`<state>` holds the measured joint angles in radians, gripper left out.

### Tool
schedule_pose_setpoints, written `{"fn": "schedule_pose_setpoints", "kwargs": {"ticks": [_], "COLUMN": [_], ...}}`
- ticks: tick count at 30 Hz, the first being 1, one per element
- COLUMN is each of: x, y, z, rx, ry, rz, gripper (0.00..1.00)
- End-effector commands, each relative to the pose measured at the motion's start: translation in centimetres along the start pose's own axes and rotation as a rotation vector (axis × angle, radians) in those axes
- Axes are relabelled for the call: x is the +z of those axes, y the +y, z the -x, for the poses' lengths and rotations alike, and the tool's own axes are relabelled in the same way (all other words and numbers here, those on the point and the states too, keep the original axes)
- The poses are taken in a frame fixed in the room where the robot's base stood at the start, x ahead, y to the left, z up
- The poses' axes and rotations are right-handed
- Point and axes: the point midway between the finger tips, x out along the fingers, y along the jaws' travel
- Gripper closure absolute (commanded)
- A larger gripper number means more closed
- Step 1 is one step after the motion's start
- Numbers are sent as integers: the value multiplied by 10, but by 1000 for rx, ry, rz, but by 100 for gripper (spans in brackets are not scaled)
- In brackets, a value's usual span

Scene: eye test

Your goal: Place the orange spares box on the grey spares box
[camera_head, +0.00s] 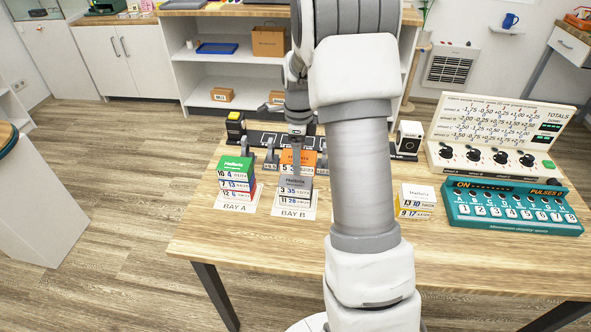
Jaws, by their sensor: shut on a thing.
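The orange spares box (308,157) is in the head view, just above and behind the top of the Bay B stack as seen from here. My gripper (297,157) points down and is shut on the orange box, with a finger crossing its front. The grey spares box (295,182) is on top of the Bay B stack, above a box with a blue-edged label (295,198). The gripper's far finger is hidden. I cannot tell whether the orange box touches the grey one or hangs apart from it.
A stack with a green top (236,164) stands at left on the Bay A card (235,208). A white-topped yellow stack (415,200) stands right of my arm. A teal console (513,208) and dial panel (485,155) fill the table's right. The table's (250,245) front is clear.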

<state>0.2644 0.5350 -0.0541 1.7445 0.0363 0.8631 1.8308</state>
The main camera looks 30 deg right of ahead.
Motion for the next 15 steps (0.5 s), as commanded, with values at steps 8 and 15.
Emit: {"fn": "schedule_pose_setpoints", "kwargs": {"ticks": [8,15], "x": [8,8], "y": [-1,-2], "z": [-19,-45], "rx": [1,-1], "ry": [0,-1], "rz": [-1,0], "gripper": [87,87]}}
